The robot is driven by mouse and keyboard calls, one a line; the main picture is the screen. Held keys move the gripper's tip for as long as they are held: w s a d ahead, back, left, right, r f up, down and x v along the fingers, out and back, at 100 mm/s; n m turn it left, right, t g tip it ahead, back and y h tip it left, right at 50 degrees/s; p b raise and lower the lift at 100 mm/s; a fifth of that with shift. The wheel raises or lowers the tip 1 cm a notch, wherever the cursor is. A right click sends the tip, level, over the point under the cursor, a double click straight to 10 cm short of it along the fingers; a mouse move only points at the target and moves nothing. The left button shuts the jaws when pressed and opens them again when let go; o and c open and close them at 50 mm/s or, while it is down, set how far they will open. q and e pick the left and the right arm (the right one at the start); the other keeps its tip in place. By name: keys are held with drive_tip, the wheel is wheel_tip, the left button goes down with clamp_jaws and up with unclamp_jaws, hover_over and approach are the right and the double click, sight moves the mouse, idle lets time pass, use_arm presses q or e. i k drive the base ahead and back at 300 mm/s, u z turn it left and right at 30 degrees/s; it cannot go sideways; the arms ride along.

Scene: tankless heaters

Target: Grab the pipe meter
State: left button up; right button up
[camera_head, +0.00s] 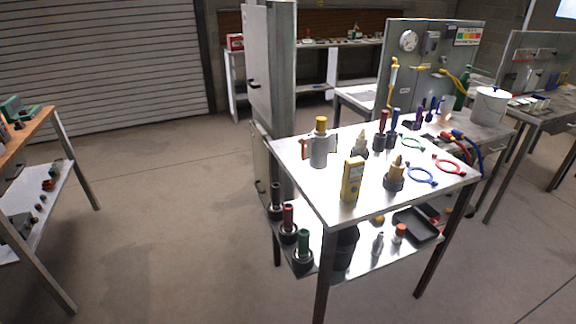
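A yellow handheld meter (352,180), which looks like the pipe meter, stands upright near the front edge of the metal table (322,190). It has a small dark patch on its front, too small to read. A grey bottle with a yellow cap (320,146) stands to its left and further back. A bottle with a tan top (396,172) stands to its right in a dark holder. Neither of my grippers shows in the head view.
Blue, red and green hose loops (421,176) lie on the table's right side. Screwdrivers (382,130) stand behind the meter. A lower shelf holds a black tray (416,225) and dark holders. A tall cabinet (268,75) stands behind. The floor (170,220) to the left is clear.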

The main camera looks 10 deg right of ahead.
sight(354, 167)
drive_tip(key=u, duration=0.15)
drive_tip(key=i, duration=0.9)
drive_tip(key=z, duration=0.35)
